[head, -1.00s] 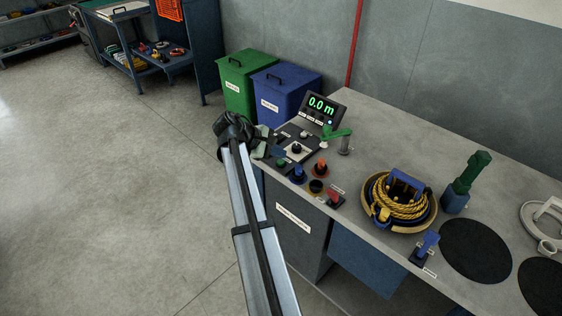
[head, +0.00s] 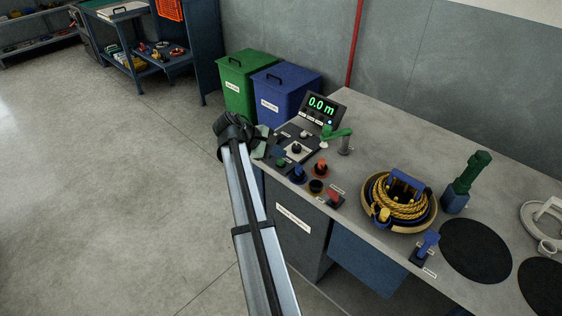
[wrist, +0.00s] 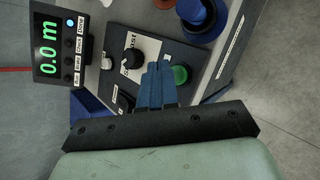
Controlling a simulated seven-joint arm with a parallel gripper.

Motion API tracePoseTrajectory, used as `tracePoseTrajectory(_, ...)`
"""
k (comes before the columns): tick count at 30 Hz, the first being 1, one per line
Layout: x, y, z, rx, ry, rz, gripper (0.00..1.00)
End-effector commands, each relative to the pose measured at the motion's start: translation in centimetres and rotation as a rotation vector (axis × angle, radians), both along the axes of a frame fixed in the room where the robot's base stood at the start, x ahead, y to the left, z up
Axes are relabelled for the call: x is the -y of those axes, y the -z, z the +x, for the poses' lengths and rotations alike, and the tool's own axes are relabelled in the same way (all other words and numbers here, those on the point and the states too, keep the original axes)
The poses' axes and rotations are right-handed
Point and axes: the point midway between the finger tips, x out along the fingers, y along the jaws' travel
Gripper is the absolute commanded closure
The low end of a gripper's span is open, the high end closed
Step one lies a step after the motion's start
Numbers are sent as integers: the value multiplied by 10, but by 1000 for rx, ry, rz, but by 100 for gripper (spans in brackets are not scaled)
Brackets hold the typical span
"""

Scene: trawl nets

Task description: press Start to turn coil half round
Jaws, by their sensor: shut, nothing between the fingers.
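The yellow rope coil (head: 385,214) sits in a round tan-rimmed holder on the bench, with a blue piece over its top. The control panel (wrist: 165,50) has a green button (wrist: 180,74), which also shows in the head view (head: 281,162); I cannot read a Start label on it. My gripper (wrist: 155,72) is shut and empty. Its blue fingertips are over the panel, right beside the green button and partly in front of it; I cannot tell whether they touch. A black pointer knob (wrist: 132,58) is just left of them. The display (wrist: 50,50) reads 0.0 m.
A green crank handle (head: 338,134), a blue knob (head: 298,174) and an orange knob (head: 321,168) stand near the panel. A red switch (head: 334,199) and a blue lever (head: 427,245) are along the front edge. Green and blue bins stand behind.

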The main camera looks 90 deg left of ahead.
Motion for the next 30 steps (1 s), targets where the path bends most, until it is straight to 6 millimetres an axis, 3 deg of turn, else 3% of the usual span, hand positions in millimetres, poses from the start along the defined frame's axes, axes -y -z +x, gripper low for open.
tracePoseTrajectory(30,0,9,0,0,0,0,100)
